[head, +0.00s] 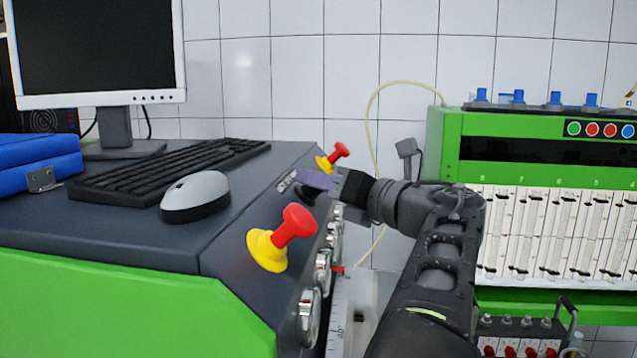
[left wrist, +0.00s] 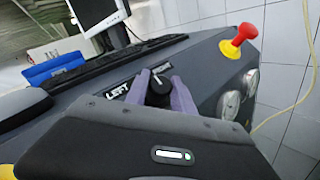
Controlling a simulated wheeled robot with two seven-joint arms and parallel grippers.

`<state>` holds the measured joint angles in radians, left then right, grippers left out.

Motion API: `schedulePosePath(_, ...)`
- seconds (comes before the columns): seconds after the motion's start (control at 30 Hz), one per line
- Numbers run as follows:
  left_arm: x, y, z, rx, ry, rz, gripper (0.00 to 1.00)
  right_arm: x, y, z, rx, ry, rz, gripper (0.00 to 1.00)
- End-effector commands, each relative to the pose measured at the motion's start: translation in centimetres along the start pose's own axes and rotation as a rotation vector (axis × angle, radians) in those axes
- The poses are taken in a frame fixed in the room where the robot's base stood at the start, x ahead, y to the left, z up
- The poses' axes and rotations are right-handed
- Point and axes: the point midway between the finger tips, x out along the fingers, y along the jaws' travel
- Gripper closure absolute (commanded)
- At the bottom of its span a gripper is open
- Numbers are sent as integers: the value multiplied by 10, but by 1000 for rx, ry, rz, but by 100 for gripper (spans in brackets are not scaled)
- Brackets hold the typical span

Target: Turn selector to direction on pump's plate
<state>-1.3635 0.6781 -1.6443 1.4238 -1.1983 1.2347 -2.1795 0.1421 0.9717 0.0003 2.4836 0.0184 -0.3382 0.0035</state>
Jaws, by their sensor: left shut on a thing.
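The selector (left wrist: 157,92) is a black knob with a pale pointer line on the dark sloped panel of the green bench. In the left wrist view it sits between the purple fingers of my left gripper (left wrist: 160,95), which is shut on it. A plate reading "LEFT" (left wrist: 119,90) is to the left of the knob, and a second plate (left wrist: 161,67), too small to read, is behind it. In the head view my left gripper (head: 316,183) reaches the panel, and the knob (head: 307,194) is partly hidden by it. My right gripper is not in view. No pump plate can be made out.
Red-and-yellow emergency buttons stand on the panel, one near (head: 281,240) and one far (head: 332,157). Round gauges (head: 310,313) line the front. A mouse (head: 195,196), keyboard (head: 165,170) and monitor (head: 100,50) are on top. A green flowmeter rack (head: 452,150) stands right.

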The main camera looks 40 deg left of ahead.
Motion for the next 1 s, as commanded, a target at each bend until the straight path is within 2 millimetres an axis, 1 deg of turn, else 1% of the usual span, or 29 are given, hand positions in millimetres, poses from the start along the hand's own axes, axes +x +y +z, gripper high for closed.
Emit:
schedulePosePath(0.37,0,0,0,-4,-1,5,100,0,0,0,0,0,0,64)
schedulePosePath(0.57,0,0,1,-28,-2,43,100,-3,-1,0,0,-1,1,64)
schedulePosePath(0.77,0,0,1,-85,-5,129,100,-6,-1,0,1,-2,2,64)
schedulePosePath(1.0,0,-1,1,-190,-11,283,100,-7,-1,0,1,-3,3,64)
